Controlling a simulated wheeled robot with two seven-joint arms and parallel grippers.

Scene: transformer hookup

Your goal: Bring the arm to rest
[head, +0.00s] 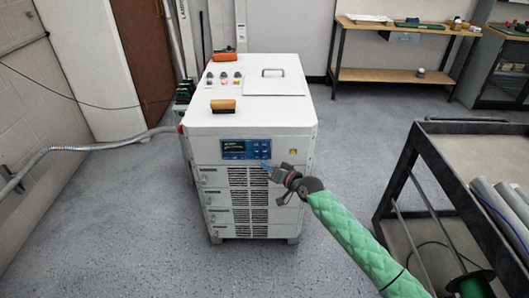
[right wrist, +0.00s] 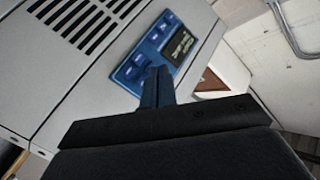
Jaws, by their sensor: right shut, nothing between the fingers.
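My right arm, in a green quilted sleeve (head: 362,243), reaches in from the lower right in the head view. Its gripper (head: 268,171) is in front of the white transformer cabinet (head: 212,172), just below the blue display panel (head: 246,149). In the right wrist view the gripper fingers (right wrist: 158,85) are together and empty, pointing toward the same blue panel (right wrist: 150,48). I cannot tell the exact gap between fingertips and cabinet front. My left gripper is not in view.
A dark cart (head: 430,165) with pipes and a cable spool stands at the right. A wooden workbench (head: 395,76) stands at the back. A grey conduit (head: 95,147) runs from the left wall to the cabinet. Orange-topped connectors (head: 222,105) sit on the cabinet top. Floor left of the cabinet is clear.

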